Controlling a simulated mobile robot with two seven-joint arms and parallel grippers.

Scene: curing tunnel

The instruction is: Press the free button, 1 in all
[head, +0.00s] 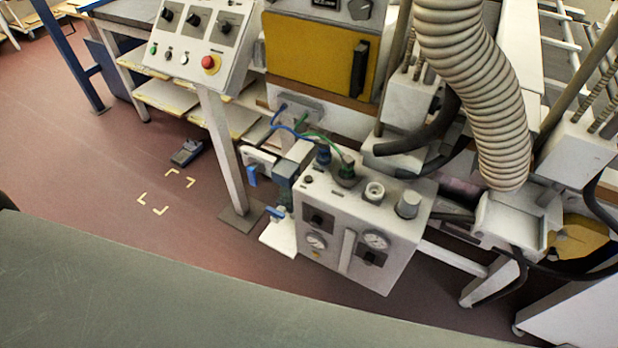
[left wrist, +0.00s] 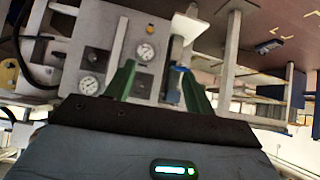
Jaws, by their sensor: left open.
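A white tilted control panel (head: 240,45) stands on a post at the top left of the head view. Its lower row holds a small green button (head: 153,50), a small dark button (head: 168,54), a small white button (head: 184,58) and a red mushroom button (head: 210,64). Dark rotary knobs (head: 192,20) sit above them. I cannot tell which button is the free one. My left gripper (left wrist: 158,75) shows only in the left wrist view, with green fingers apart and nothing between them. My right gripper is in neither view.
A white box with gauges (head: 345,235) stands at the middle; it also shows in the left wrist view (left wrist: 117,60). A ribbed hose (head: 470,80) hangs at the right. A grey-green surface (head: 150,300) fills the front.

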